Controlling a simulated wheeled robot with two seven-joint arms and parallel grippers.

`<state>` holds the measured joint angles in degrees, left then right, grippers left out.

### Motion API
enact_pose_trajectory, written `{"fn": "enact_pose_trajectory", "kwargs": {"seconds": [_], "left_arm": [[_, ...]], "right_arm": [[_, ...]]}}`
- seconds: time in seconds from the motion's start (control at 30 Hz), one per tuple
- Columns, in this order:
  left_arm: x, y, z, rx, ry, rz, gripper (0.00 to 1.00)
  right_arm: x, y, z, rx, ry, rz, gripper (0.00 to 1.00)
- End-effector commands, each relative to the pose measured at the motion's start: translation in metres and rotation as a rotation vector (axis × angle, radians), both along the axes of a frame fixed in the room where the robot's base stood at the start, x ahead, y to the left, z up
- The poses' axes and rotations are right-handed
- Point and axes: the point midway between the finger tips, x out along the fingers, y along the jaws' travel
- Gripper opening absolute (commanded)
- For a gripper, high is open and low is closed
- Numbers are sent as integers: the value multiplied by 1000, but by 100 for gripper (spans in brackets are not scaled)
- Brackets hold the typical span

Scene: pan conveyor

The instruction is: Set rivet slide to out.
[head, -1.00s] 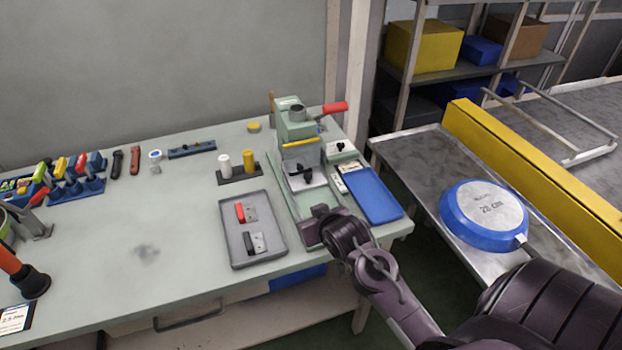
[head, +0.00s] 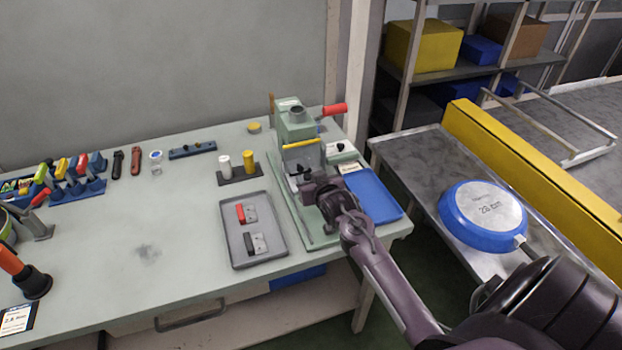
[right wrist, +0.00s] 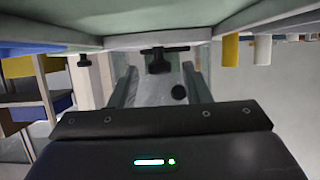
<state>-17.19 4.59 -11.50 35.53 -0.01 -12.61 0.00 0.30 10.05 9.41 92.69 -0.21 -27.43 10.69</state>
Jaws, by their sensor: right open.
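The green riveting press (head: 297,125) stands at the right end of the bench, with a red-handled lever and a yellow bar. Its light slide plate, low at its front, is mostly hidden by my right gripper (head: 308,178). In the right wrist view my right gripper (right wrist: 160,84) is open, its two fingers apart. I cannot tell whether the fingers touch either one. My left gripper is out of view.
A grey tray (head: 235,255) with a red-handled and a black-handled piece lies left of the press. A blue tray (head: 378,200) lies right of it. A blue pan (head: 484,214) rests upside down on the metal side table.

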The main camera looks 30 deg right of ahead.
Motion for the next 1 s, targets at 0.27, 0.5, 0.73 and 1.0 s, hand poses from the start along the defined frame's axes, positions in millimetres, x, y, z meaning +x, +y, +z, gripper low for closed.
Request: {"fn": "enact_pose_trajectory", "kwargs": {"seconds": [0.27,0.5,0.73,1.0], "left_arm": [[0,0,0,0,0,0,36],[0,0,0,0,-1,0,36],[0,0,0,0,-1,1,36],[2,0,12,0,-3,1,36]], "right_arm": [[1,0,-1,-1,1,0,42],[1,0,-1,0,1,0,10],[1,0,-1,0,1,0,0],[-9,2,1,1,4,1,0]]}}
